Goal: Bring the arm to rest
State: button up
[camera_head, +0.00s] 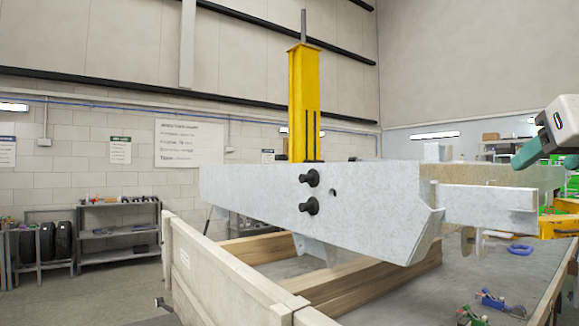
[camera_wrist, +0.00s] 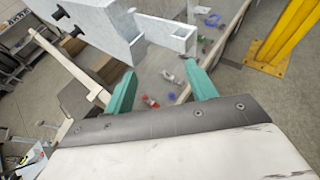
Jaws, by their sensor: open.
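My gripper (camera_wrist: 160,70) shows in the wrist view with its two teal fingers apart and nothing between them. In the head view one teal finger of my gripper (camera_head: 526,153) shows at the right edge, near the right end of the trailer frame. The grey metal trailer frame (camera_head: 310,205) spans the middle of the head view, with a yellow post (camera_head: 304,105) behind it and two black bolts on its near face. In the wrist view the frame (camera_wrist: 95,28) lies ahead at the upper left, with a gap to the fingers. Most of my arm is outside the head view.
The frame rests on wooden beams (camera_head: 375,287) over a grey bench (camera_head: 440,292). Small clamps (camera_head: 490,299) and a blue shackle (camera_head: 520,249) lie on the bench. A yellow stand (camera_wrist: 285,35) is at the wrist view's upper right. Shelves (camera_head: 118,232) stand at the left wall.

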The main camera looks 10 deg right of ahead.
dwell(0.5)
jog(key=s+a+f+m+g+y, duration=0.1)
jog(key=a+f+m+g, duration=0.3)
jog(key=f+m, duration=0.6)
jog(key=s+a+f+m+g+y, duration=0.2)
jog(key=s+a+f+m+g, duration=0.1)
jog(key=f+m, duration=0.8)
jog(key=s+a+f+m+g+y, duration=0.1)
jog(key=a+f+m+g, duration=0.3)
jog(key=f+m, duration=0.7)
notch_tip(320, 180, down, 2)
jog(key=shift+s+a+g, duration=0.3)
jog(key=shift+s+a, duration=0.4)
jog(key=shift+a, duration=0.1)
